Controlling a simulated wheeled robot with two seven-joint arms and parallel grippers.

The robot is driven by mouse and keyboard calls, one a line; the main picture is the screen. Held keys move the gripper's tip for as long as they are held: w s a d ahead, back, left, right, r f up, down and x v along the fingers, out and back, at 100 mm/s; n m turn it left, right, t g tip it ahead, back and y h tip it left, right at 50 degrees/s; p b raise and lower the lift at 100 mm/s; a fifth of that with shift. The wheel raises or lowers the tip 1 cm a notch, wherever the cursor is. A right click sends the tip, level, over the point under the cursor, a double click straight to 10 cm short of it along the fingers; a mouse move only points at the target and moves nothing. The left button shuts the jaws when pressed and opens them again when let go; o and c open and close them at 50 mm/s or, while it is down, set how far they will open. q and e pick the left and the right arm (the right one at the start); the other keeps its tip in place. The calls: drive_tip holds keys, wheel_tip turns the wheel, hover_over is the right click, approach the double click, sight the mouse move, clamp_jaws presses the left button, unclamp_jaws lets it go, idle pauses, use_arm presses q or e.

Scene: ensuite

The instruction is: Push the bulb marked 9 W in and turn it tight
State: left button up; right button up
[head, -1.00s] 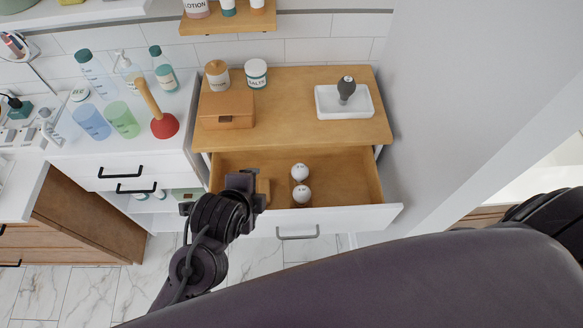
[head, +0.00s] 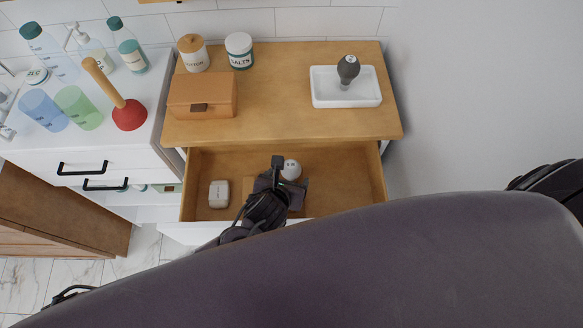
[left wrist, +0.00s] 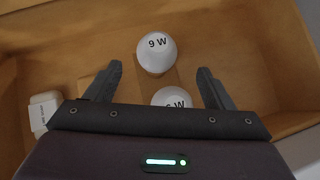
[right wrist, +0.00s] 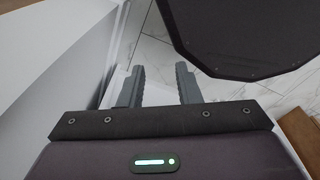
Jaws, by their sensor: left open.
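The bulb marked 9 W (left wrist: 157,52) is white and round and lies in the open drawer; the far white bulb in the head view (head: 291,169) appears to be it. A second white bulb (left wrist: 172,97), its mark partly cut off, is nearer my wrist and hidden in the head view. My left gripper (head: 290,174) is open over the drawer; in the left wrist view its fingers (left wrist: 160,78) lie either side of the bulbs, touching neither as far as I can tell. My right gripper (right wrist: 160,84) is open and empty.
A small pale box (head: 219,193) lies left in the drawer (head: 345,165). On the cabinet top stand a brown box (head: 203,95) and two jars. A red plunger (head: 130,116), cups and bottles stand on the left counter. A grey wall (head: 480,90) closes the right side.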

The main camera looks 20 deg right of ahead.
sight(289, 170)
use_arm(q)
drive_tip(key=shift+w+d+f+p, duration=0.4)
drive_tip(key=shift+w+f, duration=0.1)
drive_tip(key=shift+w, duration=0.3)
drive_tip(key=x, duration=0.3)
drive_tip(key=shift+w, duration=0.15)
drive_tip(key=shift+w+f, duration=0.2)
drive_tip(key=shift+f, duration=0.05)
drive_tip(key=shift+c, duration=0.3)
drive_tip(key=c, duration=1)
use_arm(e)
drive_tip(key=shift+r, duration=0.55)
use_arm(q)
drive_tip(key=shift+r, duration=0.15)
use_arm(e)
drive_tip(key=shift+a, duration=0.1)
